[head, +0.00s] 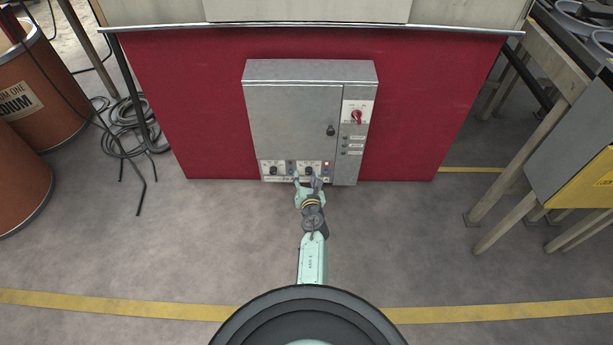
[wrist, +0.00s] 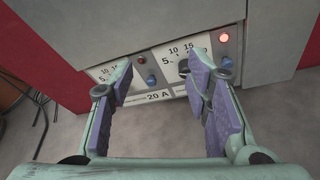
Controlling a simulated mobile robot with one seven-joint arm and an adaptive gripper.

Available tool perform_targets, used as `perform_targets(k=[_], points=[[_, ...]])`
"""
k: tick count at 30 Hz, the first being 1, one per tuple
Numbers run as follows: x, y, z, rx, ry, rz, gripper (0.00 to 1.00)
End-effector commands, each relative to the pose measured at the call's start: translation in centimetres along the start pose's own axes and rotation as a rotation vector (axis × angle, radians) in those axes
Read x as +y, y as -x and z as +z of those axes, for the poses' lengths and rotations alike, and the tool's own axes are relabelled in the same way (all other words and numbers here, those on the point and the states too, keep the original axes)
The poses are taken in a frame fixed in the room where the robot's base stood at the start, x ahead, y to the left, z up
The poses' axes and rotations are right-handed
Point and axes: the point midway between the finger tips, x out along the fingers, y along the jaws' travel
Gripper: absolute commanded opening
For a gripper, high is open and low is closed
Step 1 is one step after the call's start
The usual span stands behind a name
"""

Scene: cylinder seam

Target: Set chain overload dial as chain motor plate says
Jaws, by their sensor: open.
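A grey control cabinet (head: 295,115) stands against a red panel. Two white dial plates sit along its lower edge, a left dial (head: 273,170) and a right dial (head: 308,170), each with a black knob. In the wrist view the right dial plate (wrist: 175,55) shows 5, 10 and 15; its knob is partly hidden by my right finger. The left dial plate (wrist: 107,72) is partly covered by my left finger. A label (wrist: 157,96) below reads "20 A"; its other words are too small to read. My gripper (wrist: 163,82) is open and empty, in front of the lower edge.
A lit red lamp (wrist: 224,37) and a blue button (wrist: 233,60) sit right of the right dial. A red rotary switch (head: 357,116) is at the cabinet's upper right. Brown drums (head: 40,100) and coiled cable (head: 125,125) lie left; a wooden-legged bench (head: 530,150) stands right.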

Motion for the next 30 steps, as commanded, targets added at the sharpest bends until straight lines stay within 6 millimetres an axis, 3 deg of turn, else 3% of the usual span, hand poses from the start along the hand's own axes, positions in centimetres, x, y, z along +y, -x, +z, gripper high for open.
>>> perform_targets(k=[1,3,6,11,21,30], points=[[-1.8,0.5,-1.9,0.032,0.036,-0.026,0.44],[-3.3,1.0,-3.5,0.063,0.074,-0.048,0.44],[-4.2,1.0,-4.5,0.081,0.099,-0.06,0.44],[-4.4,-0.9,-4.8,0.081,0.101,-0.06,0.44],[-4.8,-7.2,-5.4,0.08,0.098,-0.059,0.44],[-4.8,-9.5,-5.2,0.079,0.097,-0.06,0.44]])
